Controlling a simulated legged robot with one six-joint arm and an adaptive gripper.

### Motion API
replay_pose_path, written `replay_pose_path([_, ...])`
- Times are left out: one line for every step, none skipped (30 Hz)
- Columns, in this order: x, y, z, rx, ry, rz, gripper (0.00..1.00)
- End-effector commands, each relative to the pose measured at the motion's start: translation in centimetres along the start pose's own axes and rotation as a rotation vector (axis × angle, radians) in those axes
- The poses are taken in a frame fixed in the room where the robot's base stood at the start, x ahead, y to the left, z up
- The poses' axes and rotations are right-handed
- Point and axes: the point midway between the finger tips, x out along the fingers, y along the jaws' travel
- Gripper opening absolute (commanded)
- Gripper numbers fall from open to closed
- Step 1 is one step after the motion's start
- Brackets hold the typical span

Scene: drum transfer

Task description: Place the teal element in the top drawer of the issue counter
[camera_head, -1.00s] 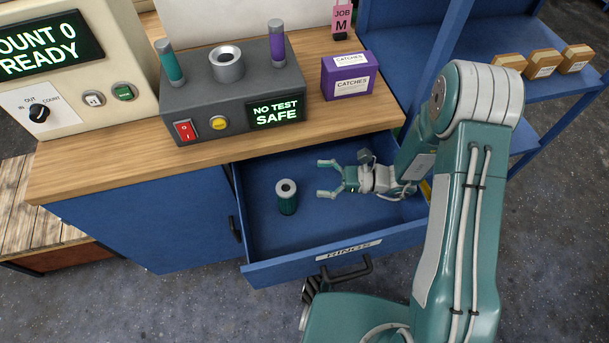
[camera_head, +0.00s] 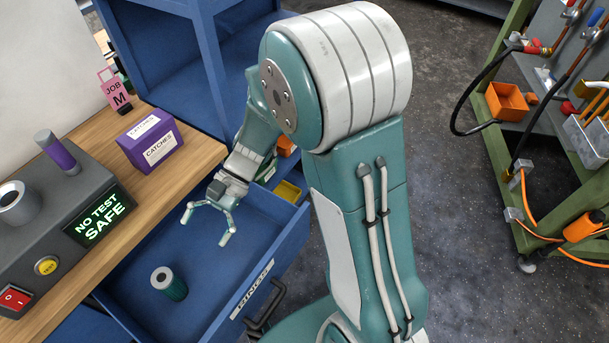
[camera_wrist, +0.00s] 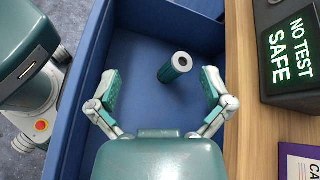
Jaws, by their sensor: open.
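The teal element (camera_head: 169,283), a short ribbed cylinder with a pale ring-shaped top, stands in the open blue drawer (camera_head: 205,312) labelled RINGS. It also shows in the wrist view (camera_wrist: 175,67), ahead of the fingertips and between their lines. My gripper (camera_head: 207,226) is open and empty inside or just above the drawer, apart from the element and toward the drawer's far end. In the wrist view both fingers (camera_wrist: 160,88) are spread wide with only drawer floor between them. The counter (camera_head: 190,165) has a wooden top.
A grey test box (camera_head: 60,215) reading NO TEST SAFE and a purple CATCHES box (camera_head: 150,140) stand on the counter. A yellow bin (camera_head: 287,191) sits at the drawer's far end. A green cart (camera_head: 545,190) with hoses stands at right, with clear floor between.

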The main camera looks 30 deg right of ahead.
Motion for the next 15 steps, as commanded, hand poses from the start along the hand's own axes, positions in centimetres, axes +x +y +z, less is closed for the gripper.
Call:
replay_pose_path([-0.8, 0.3, 0.8, -0.045, 0.050, 0.023, 1.00])
replay_pose_path([-1.2, 0.6, 1.2, -0.068, 0.077, 0.039, 1.00])
replay_pose_path([-1.7, 1.0, 1.6, -0.099, 0.115, 0.061, 1.00])
replay_pose_path([-2.1, 1.3, 2.0, -0.123, 0.143, 0.076, 1.00])
replay_pose_path([-2.5, 1.6, 2.3, -0.146, 0.172, 0.091, 1.00])
replay_pose_path([-3.1, 2.0, 2.7, -0.176, 0.211, 0.112, 1.00])
replay_pose_path([-3.5, 2.3, 3.1, -0.198, 0.240, 0.127, 1.00])
replay_pose_path([-3.9, 2.6, 3.4, -0.221, 0.271, 0.142, 1.00])
replay_pose_path([-4.5, 3.0, 3.7, -0.250, 0.311, 0.162, 1.00])
replay_pose_path([-5.0, 3.4, 4.0, -0.272, 0.342, 0.178, 1.00])
replay_pose_path([-5.4, 3.7, 4.3, -0.293, 0.373, 0.193, 1.00])
replay_pose_path([-6.0, 4.1, 4.7, -0.322, 0.414, 0.213, 1.00])
replay_pose_path([-6.4, 4.4, 4.9, -0.344, 0.447, 0.227, 1.00])
replay_pose_path([-6.9, 4.7, 5.2, -0.365, 0.478, 0.242, 1.00])
replay_pose_path([-7.5, 5.1, 5.6, -0.393, 0.521, 0.262, 1.00])
